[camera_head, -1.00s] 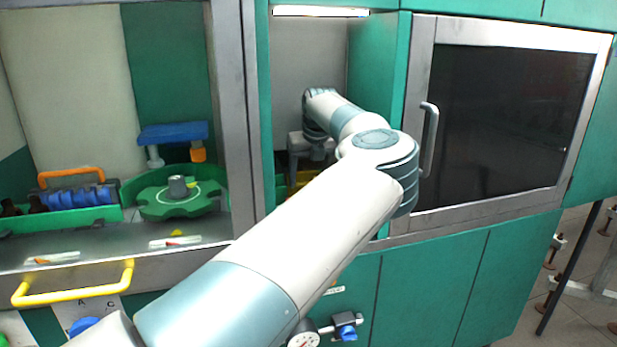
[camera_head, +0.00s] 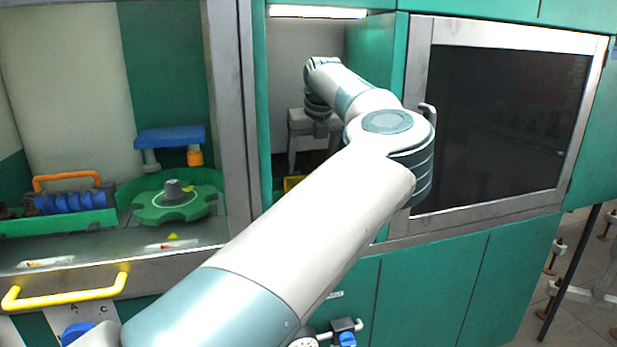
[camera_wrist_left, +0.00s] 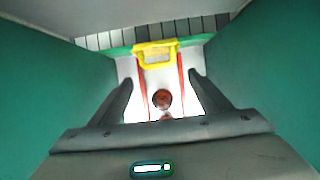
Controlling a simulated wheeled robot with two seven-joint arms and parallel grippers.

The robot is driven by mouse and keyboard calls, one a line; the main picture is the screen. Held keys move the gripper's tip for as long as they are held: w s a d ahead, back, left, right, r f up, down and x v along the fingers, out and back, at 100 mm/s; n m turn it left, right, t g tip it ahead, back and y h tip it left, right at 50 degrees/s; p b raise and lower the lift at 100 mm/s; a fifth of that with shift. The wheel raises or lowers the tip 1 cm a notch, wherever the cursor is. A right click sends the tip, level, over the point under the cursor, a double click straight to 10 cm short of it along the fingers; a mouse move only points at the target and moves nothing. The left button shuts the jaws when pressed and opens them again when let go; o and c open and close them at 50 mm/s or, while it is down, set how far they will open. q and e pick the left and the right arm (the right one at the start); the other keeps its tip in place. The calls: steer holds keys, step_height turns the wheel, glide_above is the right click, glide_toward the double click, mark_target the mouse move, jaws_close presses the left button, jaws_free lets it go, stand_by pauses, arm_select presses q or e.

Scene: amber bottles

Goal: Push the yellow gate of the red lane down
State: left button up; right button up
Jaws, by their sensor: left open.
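The yellow gate (camera_wrist_left: 155,53) shows in the left wrist view as a frame across the far end of the lane with red side rails (camera_wrist_left: 181,82). A round dark-red thing (camera_wrist_left: 162,98), perhaps a bottle top, is in that lane on my side of the gate. My left gripper (camera_wrist_left: 162,94) is open, its two fingers either side of the lane with nothing between them touching them. The gate lies beyond the fingertips. In the head view my left gripper (camera_head: 313,150) is inside the narrow bay, and a bit of yellow (camera_head: 292,183) shows below it, mostly hidden by my arm. My right gripper is out of view.
Green walls (camera_wrist_left: 270,80) stand close on both sides of the gripper. A door with a dark window (camera_head: 505,125) is right of the bay. At left are a green wheel (camera_head: 175,203), a blue-topped stand (camera_head: 170,135) and a yellow handle (camera_head: 65,292).

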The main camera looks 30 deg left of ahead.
arm_select(q)
steer(key=shift+b+v, duration=0.3)
steer(key=shift+v, duration=1.8)
steer(key=shift+f, duration=0.1)
